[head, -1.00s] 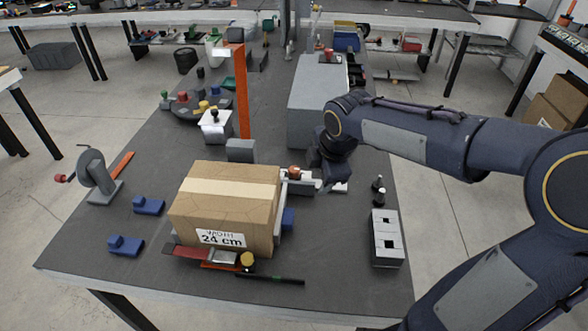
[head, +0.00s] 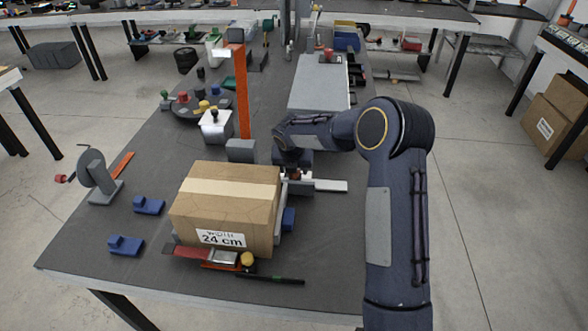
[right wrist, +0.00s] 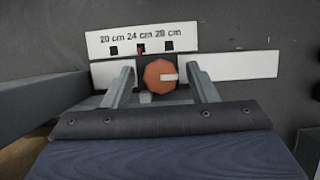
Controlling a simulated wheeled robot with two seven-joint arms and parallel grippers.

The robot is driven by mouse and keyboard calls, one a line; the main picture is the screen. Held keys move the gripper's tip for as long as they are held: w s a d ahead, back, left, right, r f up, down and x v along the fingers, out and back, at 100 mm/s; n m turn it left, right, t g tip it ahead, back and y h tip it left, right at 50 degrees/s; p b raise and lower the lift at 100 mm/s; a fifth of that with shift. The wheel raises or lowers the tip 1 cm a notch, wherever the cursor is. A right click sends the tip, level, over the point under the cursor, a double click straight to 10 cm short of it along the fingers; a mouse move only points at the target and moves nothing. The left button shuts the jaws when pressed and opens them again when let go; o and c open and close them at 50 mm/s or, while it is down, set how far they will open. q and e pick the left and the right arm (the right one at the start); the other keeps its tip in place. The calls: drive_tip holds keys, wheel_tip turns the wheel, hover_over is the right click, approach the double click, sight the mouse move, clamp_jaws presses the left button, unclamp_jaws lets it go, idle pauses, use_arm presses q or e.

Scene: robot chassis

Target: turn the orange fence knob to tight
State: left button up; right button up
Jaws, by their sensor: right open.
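A small red marker shows under 24 cm. My right gripper (right wrist: 163,82) is open, with one finger on each side of the knob; I cannot tell whether either touches it. In the head view, my right gripper (head: 293,165) is over the fence behind the box and mostly hides the knob. My left gripper is not in view.
A cardboard box (head: 222,205) labelled 24 cm stands directly beside the fence. An orange post (head: 241,95) and a grey block (head: 240,150) stand behind it. Blue pieces (head: 148,205) and a reel (head: 97,175) are at left. A long grey case (head: 318,82) lies beyond my arm.

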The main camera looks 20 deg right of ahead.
drive_tip(key=shift+w+d+f, duration=0.15)
drive_tip(key=shift+w+f, duration=0.05)
drive_tip(key=shift+f, duration=0.35)
drive_tip(key=c, duration=0.9)
